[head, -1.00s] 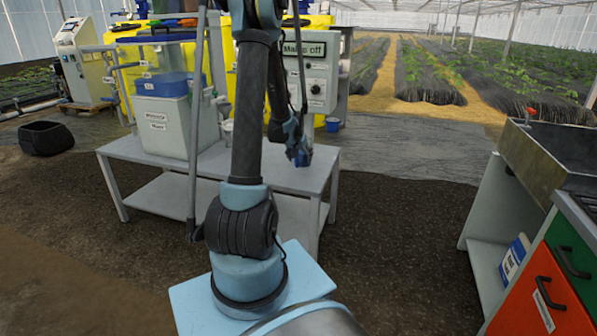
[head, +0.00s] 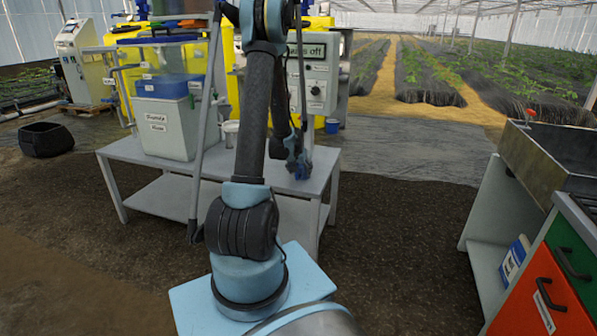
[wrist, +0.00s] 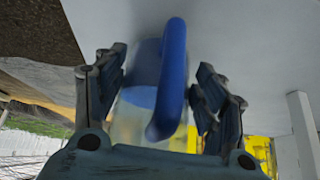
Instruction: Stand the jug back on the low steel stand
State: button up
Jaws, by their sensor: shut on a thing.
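My gripper (wrist: 160,95) is shut on the jug (wrist: 145,95), a clear body with a thick blue handle (wrist: 172,75). The jug sits between the two fingers in the wrist view, somewhat blurred. In the head view my gripper (head: 298,165) is over the right end of the low grey steel stand (head: 125,150). The jug is mostly hidden there by the gripper. A pale grey flat surface lies close beyond the jug in the wrist view; I cannot tell whether the jug touches it.
A lidded tank (head: 165,125) with a blue top stands on the left of the stand. A small white cup (head: 230,133) is behind my arm. A control box (head: 315,85) stands behind. A sink unit with drawers (head: 545,270) is at the right.

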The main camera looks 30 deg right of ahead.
jog(key=o, duration=1.5)
jog(key=shift+o, duration=0.2)
jog(key=shift+r, duration=0.1)
jog(key=v, duration=1.2)
jog(key=s+a+r+n+y, duration=0.2)
jog(key=s+a+r, duration=0.2)
jog(key=a, duration=0.8)
jog(key=s+a+r+n+y, duration=0.1)
jog(key=s+a+r+n, duration=0.25)
jog(key=a, duration=0.85)
jog(key=s+a+f+n+g+y, duration=0.1)
jog(key=s+a+f+n, duration=0.1)
jog(key=s+a, duration=0.5)
jog(key=s+a+f+n+g+y, duration=0.1)
jog(key=s+a+n, duration=0.1)
jog(key=s+a, duration=0.6)
jog(key=s, duration=0.3)
jog(key=shift+s+a+f, duration=0.25)
jog(key=shift+f, duration=0.15)
jog(key=shift+n, duration=0.25)
